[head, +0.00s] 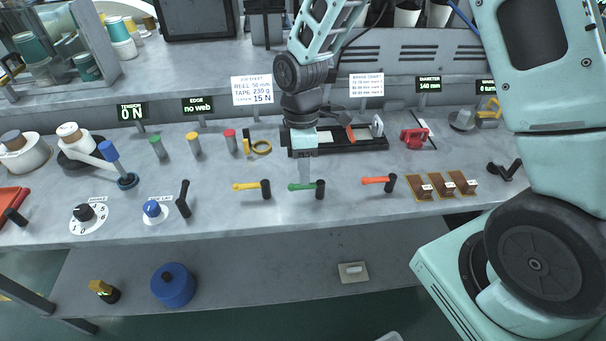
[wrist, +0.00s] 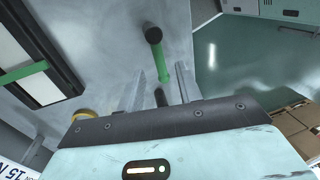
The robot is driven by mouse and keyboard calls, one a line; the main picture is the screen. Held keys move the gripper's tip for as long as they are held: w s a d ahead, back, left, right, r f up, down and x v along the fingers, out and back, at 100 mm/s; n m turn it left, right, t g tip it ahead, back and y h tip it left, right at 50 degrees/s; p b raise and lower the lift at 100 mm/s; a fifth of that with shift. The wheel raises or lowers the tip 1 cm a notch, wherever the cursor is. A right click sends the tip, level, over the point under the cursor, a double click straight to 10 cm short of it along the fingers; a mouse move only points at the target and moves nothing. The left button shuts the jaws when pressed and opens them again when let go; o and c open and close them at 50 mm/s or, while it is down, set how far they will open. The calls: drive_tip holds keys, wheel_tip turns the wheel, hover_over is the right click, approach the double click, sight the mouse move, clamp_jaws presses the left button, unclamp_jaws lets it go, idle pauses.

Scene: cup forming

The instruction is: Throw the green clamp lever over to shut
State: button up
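The green clamp lever (head: 303,187) lies on the grey bench top. Its green arm points left from an upright black cylinder (head: 320,190). In the wrist view the green arm (wrist: 163,68) runs down from the black cylinder (wrist: 153,35) towards the space between my fingers. My gripper (head: 304,178) points down, right above and behind the green arm's left part. In the wrist view my gripper's fingers (wrist: 160,88) stand apart with the green arm's end seen between them. I see no contact, and the height gap is hard to judge.
A yellow lever (head: 248,186) stands to the left and an orange-red lever (head: 375,181) to the right, both close. Behind my gripper is a black-framed fixture (head: 365,143). Brown blocks (head: 448,184) lie further right.

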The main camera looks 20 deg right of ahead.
drive_tip(key=shift+s+f, duration=0.15)
drive_tip(key=shift+f, duration=0.55)
drive_tip(key=shift+s+f, duration=0.1)
drive_tip(key=shift+f, duration=0.55)
drive_tip(key=shift+c, duration=0.3)
clamp_jaws()
